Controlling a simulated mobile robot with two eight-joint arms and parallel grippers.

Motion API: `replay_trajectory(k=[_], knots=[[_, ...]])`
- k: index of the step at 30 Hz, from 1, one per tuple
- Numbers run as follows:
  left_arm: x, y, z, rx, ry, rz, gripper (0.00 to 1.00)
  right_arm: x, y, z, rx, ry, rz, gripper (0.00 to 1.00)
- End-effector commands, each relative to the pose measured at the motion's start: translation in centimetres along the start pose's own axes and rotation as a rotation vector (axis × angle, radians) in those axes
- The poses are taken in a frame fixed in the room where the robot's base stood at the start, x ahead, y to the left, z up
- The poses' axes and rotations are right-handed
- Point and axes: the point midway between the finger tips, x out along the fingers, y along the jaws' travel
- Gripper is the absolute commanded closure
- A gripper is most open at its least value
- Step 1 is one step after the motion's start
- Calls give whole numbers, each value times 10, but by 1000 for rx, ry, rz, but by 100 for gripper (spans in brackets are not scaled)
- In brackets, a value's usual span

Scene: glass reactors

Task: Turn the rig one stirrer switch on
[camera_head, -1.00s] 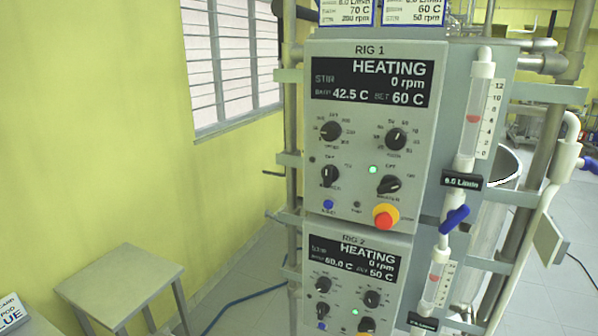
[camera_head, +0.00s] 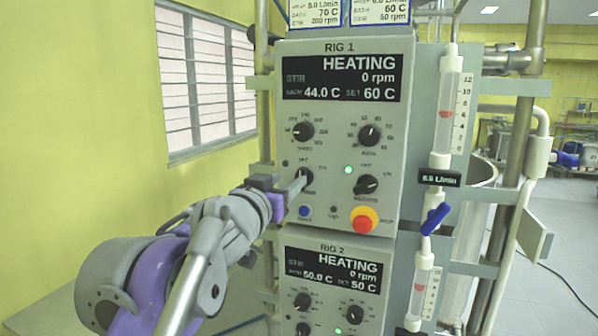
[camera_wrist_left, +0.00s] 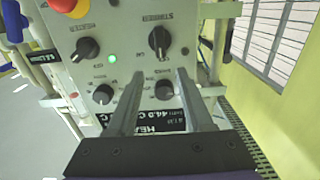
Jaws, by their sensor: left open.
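The rig one panel (camera_head: 328,215) faces me in the head view. Its screen (camera_head: 341,79) reads HEATING, 0 rpm, 44.0 C, set 60 C. The black stirrer switch (camera_wrist_left: 159,41) shows in the wrist view, where the panel appears upside down. The lamp (camera_head: 285,162) beside it is dark. My left gripper (camera_head: 295,185) is at the stirrer switch and partly hides it in the head view. In the wrist view its two fingers (camera_wrist_left: 160,76) are apart and point at the switch, with nothing between them. Contact cannot be told. My right gripper is out of view.
The heater switch (camera_head: 366,185) with a lit green lamp (camera_head: 347,170) and the red stop button (camera_head: 364,220) are to the right. The speed dial (camera_head: 302,131) is above, the blue button (camera_head: 304,211) below. The rig two panel (camera_head: 335,244) is underneath.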

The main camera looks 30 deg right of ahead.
Motion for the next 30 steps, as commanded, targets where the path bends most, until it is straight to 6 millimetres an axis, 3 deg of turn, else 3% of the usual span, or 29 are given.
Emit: replay_trajectory(k=[6,12,18,27,30], knots=[[40,-1,-2,-1,0,-1,49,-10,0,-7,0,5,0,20],[66,-1,-2,0,0,-2,49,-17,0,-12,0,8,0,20],[78,-1,0,0,-1,-3,49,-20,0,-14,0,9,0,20],[80,-1,0,-1,-1,-3,49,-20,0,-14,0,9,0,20],[80,-1,0,-1,-1,-3,63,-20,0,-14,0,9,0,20]])
